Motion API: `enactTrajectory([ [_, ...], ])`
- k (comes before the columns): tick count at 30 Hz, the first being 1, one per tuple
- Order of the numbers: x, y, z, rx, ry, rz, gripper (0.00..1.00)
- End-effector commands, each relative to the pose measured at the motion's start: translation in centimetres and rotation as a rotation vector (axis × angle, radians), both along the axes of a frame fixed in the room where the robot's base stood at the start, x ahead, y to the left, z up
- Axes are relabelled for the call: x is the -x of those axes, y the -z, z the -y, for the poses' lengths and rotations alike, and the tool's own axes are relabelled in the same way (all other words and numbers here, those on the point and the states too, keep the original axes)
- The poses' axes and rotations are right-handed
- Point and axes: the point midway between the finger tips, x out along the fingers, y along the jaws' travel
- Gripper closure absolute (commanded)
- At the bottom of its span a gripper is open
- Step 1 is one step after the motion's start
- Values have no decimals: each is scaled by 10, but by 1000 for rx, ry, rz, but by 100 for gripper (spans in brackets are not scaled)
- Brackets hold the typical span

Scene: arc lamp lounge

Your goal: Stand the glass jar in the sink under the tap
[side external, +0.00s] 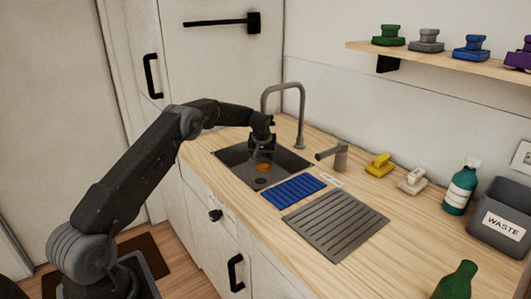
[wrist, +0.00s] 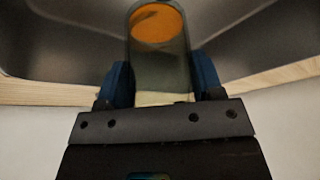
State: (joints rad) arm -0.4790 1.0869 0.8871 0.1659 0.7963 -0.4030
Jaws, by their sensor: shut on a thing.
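My gripper (wrist: 160,88) is shut on the glass jar (wrist: 160,62), with one blue fingertip on each side of it in the wrist view. The jar is dark, see-through glass with an orange end. In the side external view my gripper (side external: 262,150) points down over the sink (side external: 288,160), and the orange of the jar (side external: 264,167) shows below it, within the basin's outline. I cannot tell whether the jar touches the sink floor. The tap (side external: 300,115) arches from the back of the sink, with its spout end near my wrist and partly hidden.
A blue ribbed mat (side external: 290,190) and a grey draining board (side external: 336,222) lie right of the sink. A grey lever (side external: 340,155), yellow (side external: 379,165) and cream (side external: 412,181) items, a teal bottle (side external: 460,188), a green bottle (side external: 457,281) and a waste bin (side external: 500,220) stand along the counter.

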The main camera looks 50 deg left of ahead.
Motion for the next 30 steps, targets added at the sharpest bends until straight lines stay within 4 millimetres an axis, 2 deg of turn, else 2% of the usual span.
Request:
enactTrajectory([
  [6, 0, 26, 1, 1, 2, -1, 72],
  [13, 0, 45, 1, 1, 3, 1, 72],
  [19, 0, 53, 1, 0, 3, 3, 72],
  [30, 0, 53, 1, 0, 3, 3, 72],
])
